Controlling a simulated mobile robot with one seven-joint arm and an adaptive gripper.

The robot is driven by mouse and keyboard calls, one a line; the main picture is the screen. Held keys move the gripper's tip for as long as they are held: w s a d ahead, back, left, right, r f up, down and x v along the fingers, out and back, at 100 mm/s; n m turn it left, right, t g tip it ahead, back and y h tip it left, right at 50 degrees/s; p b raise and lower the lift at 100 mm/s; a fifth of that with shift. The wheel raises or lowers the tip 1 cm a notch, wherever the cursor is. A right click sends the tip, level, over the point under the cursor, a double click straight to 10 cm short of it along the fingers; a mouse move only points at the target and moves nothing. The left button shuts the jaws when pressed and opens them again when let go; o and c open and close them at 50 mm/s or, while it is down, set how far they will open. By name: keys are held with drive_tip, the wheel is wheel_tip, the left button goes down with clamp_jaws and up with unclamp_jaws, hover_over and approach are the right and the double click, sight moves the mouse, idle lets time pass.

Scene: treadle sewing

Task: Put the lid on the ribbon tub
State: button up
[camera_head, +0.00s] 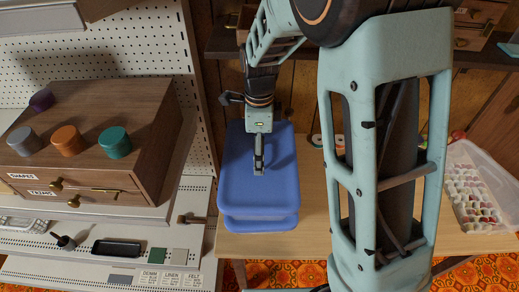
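A blue lid (240,190) lies flat over a blue tub (262,225) on the wooden table. The tub's front wall and rim show just below the lid's front edge. I cannot tell whether the lid is seated or a little above the rim. The tub's inside is hidden. My gripper (258,168) points down over the middle of the lid, with its fingertips at or very near the lid's top. The fingers show as one narrow strip, so I cannot tell whether they are open or shut, or whether they hold a grip on the lid.
A clear bin of spools (475,195) stands on the table (310,235) at the right. My arm crosses the middle of the view and hides part of the table. A wooden drawer cabinet (150,120) with coloured round pieces on top stands at the left. A pegboard edge lies left of the tub.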

wheel_tip(320, 180, up, 12)
idle(0.6)
